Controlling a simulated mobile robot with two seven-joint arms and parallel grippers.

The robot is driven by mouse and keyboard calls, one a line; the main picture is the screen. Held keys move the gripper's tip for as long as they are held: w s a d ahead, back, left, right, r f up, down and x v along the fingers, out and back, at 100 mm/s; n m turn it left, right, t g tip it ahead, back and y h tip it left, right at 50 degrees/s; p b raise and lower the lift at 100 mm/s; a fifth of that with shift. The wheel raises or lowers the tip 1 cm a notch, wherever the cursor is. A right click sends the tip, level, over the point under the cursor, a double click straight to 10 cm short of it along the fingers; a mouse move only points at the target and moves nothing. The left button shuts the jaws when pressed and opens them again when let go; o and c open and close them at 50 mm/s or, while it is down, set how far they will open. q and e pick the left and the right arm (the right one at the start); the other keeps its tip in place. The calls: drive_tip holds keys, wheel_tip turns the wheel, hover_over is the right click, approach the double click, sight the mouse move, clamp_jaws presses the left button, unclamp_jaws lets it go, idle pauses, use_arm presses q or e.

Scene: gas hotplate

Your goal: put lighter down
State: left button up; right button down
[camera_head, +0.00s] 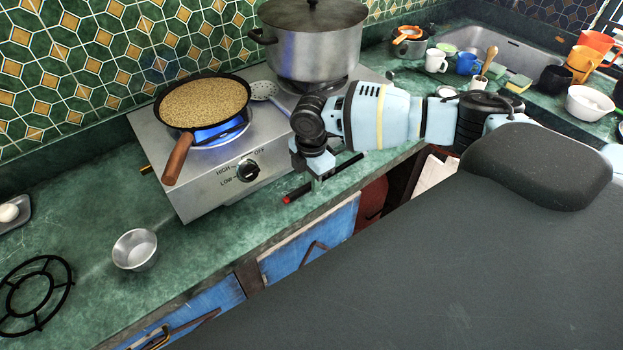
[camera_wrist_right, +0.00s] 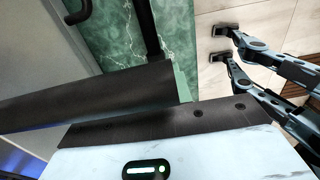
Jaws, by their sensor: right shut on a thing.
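The lighter (camera_head: 345,166) is a long thin black stick with a red end in the head view. It lies across my right gripper (camera_head: 318,179), which points down and is shut on it. The lighter is low over the counter strip in front of the hotplate, with its red end to the lower left. I cannot tell whether it touches the counter. In the right wrist view, dark gripper parts fill much of the picture, and I cannot make out the lighter for certain. My left gripper does not show in the head view.
The steel hotplate (camera_head: 215,200) stands behind the lighter, with a blue flame under a pan (camera_head: 205,102) and a large pot (camera_head: 312,45) at its back right. A small metal bowl (camera_head: 135,249) sits on the green counter (camera_head: 90,210). The counter's front edge is close to the lighter.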

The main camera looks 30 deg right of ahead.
drive_tip(key=shift+f, duration=0.25)
drive_tip(key=shift+f, duration=0.15)
drive_tip(key=c, duration=1.3)
unclamp_jaws()
drive_tip(key=shift+o, duration=0.2)
drive_tip(key=shift+r, duration=0.45)
wheel_tip(320, 180, up, 12)
drive_tip(key=shift+f, duration=0.2)
